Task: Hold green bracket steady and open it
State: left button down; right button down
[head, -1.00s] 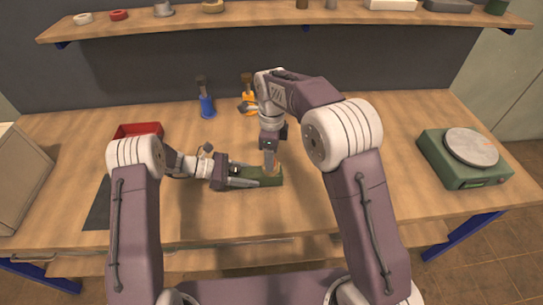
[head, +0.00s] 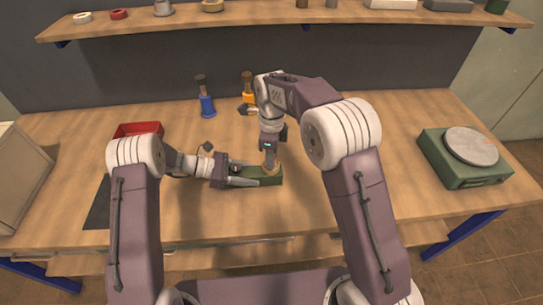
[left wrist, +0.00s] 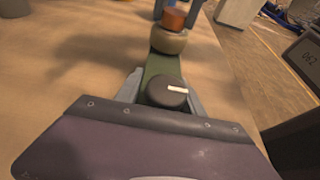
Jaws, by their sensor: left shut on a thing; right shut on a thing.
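The green bracket (head: 268,181) lies on the wooden bench, in front of my arms' wrists. In the left wrist view the green bracket (left wrist: 160,66) runs away from me, with a black knob (left wrist: 167,92) bearing a white mark at its near end. At its far end sit a tan round part (left wrist: 168,40) and an orange cap (left wrist: 173,19) above it. My left gripper (head: 256,176) is shut on the bracket from the left, its fingers along both sides. My right gripper (head: 270,168) points down at the far end, its fingers on either side of the orange cap.
A blue-based bottle (head: 207,104) and an orange one (head: 248,93) stand behind. A red tray (head: 138,129) is at left, partly hidden by my arm. A green scale (head: 462,172) with a round plate stands at right. A shelf (head: 270,22) runs above; the bench between bracket and scale is clear.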

jog(key=shift+r, duration=0.1)
dwell(0.3)
jog(key=shift+r, duration=1.05)
jog(key=shift+r, duration=2)
pick_arm(q)
jog(key=c, duration=0.6)
grip_release()
jog(key=shift+c, duration=0.2)
